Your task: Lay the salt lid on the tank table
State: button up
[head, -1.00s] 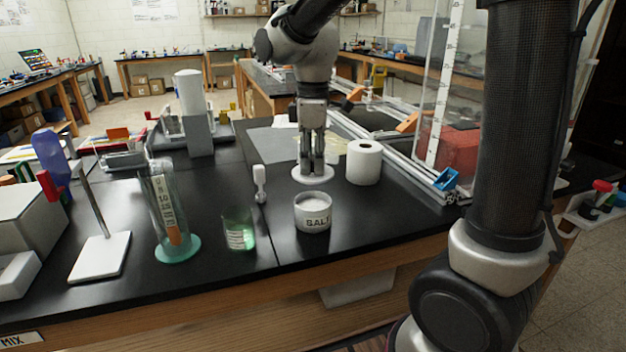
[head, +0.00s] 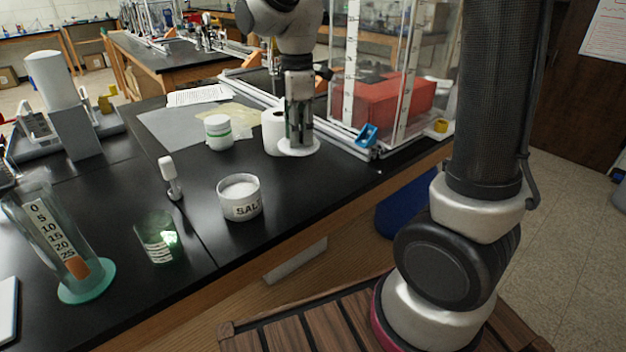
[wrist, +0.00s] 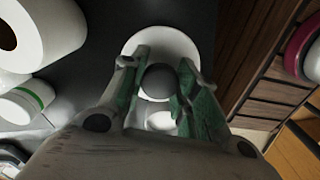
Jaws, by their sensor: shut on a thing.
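My gripper (head: 299,140) is shut on the salt lid (head: 290,151), a flat white disc. In the wrist view the lid (wrist: 184,43) sits level below my fingers (wrist: 158,88), which close around its dark round knob. In the head view the lid is in front of the paper roll, near the black table's front edge; I cannot tell if it touches the top. The open salt jar (head: 241,207), white and labelled SALT, stands to the left and nearer. The clear tank (head: 345,75) with a red block inside stands to the right, behind a metal rail.
A paper roll (head: 272,133) stands close to the lid. A white tub with a green band (head: 218,133) is left of it. A green-lit beaker (head: 158,240) and a measuring cylinder (head: 50,235) stand front left. A blue clip (head: 367,136) sits on the rail.

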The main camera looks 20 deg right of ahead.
notch_tip(320, 180, down, 10)
dwell(0.5)
jog(key=o, duration=0.9)
jog(key=shift+f, duration=0.1)
jog(key=shift+o, duration=0.2)
notch_tip(320, 180, up, 12)
jog(key=shift+d+r, duration=0.1)
jog(key=shift+r, duration=0.15)
jog(key=s+d+r+m+t, duration=0.2)
jog(key=s+d+m, duration=0.5)
jog(key=s+m, duration=0.1)
jog(key=s+d+r+m+t, duration=0.2)
jog(key=s+d+m, duration=0.5)
jog(key=s, duration=0.4)
jog(key=shift+d+r+m, duration=0.35)
jog(key=shift+r+m, duration=0.15)
jog(key=shift+m, duration=0.4)
